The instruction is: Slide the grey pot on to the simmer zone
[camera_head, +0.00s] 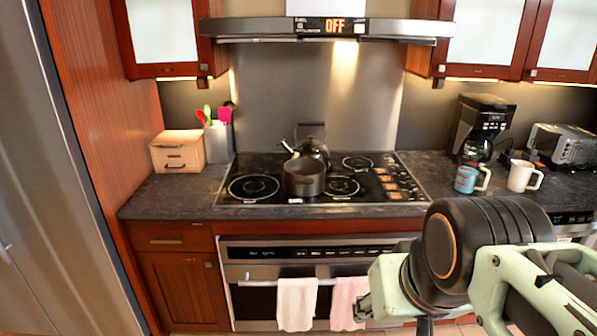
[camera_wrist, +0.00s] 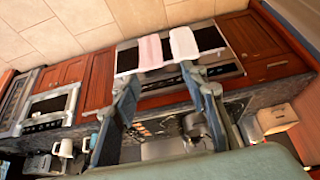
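The grey pot (camera_head: 303,178) stands upright on the black cooktop (camera_head: 290,201), between the front left ring (camera_head: 253,187) and the front right ring (camera_head: 342,186), close to the right one. A kettle (camera_head: 313,148) stands just behind it. I cannot read which ring is the simmer zone.
A back right ring (camera_head: 357,162) is bare. Blue and white mugs (camera_head: 467,179) (camera_head: 523,176), a coffee maker (camera_head: 484,128) and a toaster (camera_head: 563,146) stand on the right. A wooden box (camera_head: 177,151) and utensil holder (camera_head: 218,141) stand on the left. Towels (camera_head: 296,304) hang on the oven.

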